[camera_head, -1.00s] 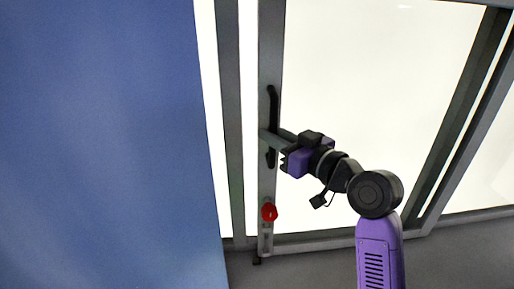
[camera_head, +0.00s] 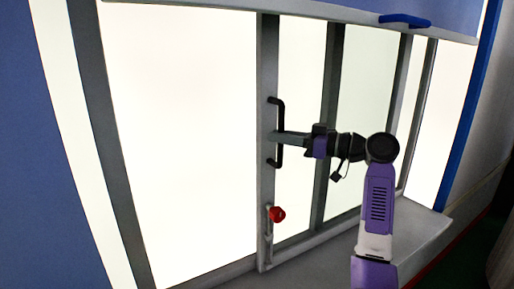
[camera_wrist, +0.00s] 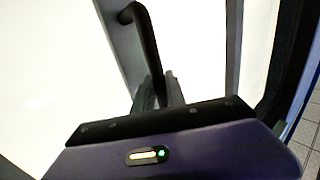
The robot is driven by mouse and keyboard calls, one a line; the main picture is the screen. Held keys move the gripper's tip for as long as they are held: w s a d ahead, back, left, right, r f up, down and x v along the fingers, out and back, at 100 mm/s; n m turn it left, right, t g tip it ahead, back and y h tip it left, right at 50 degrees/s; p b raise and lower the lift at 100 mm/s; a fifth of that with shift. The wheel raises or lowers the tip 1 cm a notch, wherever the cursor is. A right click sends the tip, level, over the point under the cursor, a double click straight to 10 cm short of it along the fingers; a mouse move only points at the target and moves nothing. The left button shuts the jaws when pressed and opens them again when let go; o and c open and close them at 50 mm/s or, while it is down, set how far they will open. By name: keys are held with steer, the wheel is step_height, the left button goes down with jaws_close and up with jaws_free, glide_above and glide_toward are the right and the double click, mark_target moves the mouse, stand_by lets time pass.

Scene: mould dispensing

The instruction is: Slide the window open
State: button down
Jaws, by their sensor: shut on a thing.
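The window's sliding panel has a grey upright stile (camera_head: 266,185) with a black bar handle (camera_head: 280,106) on it. My gripper (camera_head: 279,137) reaches in from the right and is shut on the handle near its middle. In the wrist view the handle (camera_wrist: 146,38) runs down between my fingers (camera_wrist: 157,92), which hide its lower part. A red knob (camera_head: 277,214) sits on the stile below the handle. A wide bright area lies between the stile and the left frame post (camera_head: 108,150).
A blue wall panel (camera_head: 40,200) is at the left. A grey sill (camera_head: 340,238) runs along the bottom. Other uprights (camera_head: 331,110) stand behind and right of the stile. A blue piece (camera_head: 405,20) sits on the top rail.

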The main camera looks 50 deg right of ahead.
steer(key=shift+s+d, duration=0.25)
steer(key=shift+d, duration=0.4)
steer(key=shift+s+d, duration=0.2)
steer(key=shift+d, duration=0.4)
steer(key=c, duration=1.4)
jaws_free()
steer(key=shift+o, duration=0.2)
steer(key=b+v, duration=0.1)
steer(key=v, duration=0.6)
steer(key=shift+s, duration=0.35)
steer(key=shift+d, duration=0.1)
